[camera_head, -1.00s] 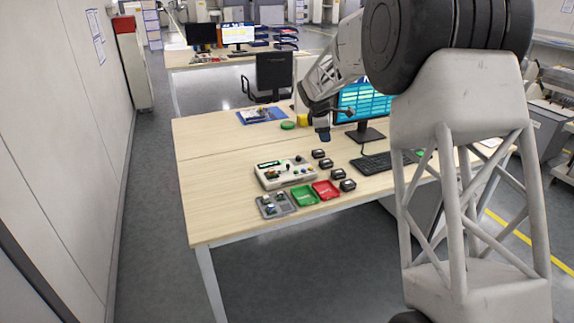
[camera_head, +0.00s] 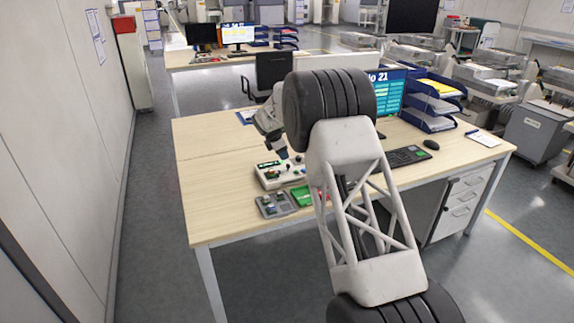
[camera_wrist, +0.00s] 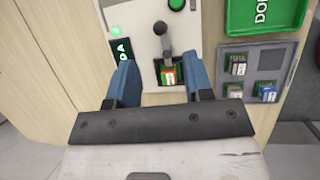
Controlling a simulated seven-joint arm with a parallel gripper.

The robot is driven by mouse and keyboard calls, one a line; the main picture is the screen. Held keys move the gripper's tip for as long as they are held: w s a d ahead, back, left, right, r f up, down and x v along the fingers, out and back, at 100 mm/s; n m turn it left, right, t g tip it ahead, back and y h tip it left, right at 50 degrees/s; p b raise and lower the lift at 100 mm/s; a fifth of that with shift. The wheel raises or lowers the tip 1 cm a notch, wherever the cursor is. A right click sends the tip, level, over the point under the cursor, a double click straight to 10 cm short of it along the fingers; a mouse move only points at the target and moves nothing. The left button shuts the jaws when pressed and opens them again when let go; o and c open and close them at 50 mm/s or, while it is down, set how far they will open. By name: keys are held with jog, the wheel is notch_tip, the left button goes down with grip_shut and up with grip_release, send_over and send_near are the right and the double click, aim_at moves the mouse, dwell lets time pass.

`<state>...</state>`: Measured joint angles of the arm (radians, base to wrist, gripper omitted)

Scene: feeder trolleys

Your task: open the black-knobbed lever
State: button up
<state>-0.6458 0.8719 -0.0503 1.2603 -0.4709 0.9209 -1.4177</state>
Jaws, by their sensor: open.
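The black-knobbed lever shows in the wrist view, its dark knob (camera_wrist: 161,28) on a grey stem that leads down to a socket. A small orange and green part (camera_wrist: 168,76) sits in the socket beneath the lever. The lever is on a pale test box (camera_head: 266,181), which my arm partly hides in the head view. My gripper (camera_wrist: 161,66) is open, with its blue fingertips on either side of the socket and the lower lever. No contact with the lever is visible. In the head view my gripper (camera_head: 280,150) is just above the box.
A grey tray (camera_wrist: 290,52) with several small parts lies beside the box, near a green tray (camera_wrist: 278,15). A green button (camera_wrist: 176,4) and a lit display (camera_wrist: 122,48) are on the box. A monitor (camera_head: 391,93) and paper trays (camera_head: 432,124) stand to the right. The desk's left side is clear.

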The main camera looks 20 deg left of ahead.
aim_at(287, 165)
jog(key=shift+f, duration=0.25)
jog(key=shift+x, duration=3.8)
grip_shut()
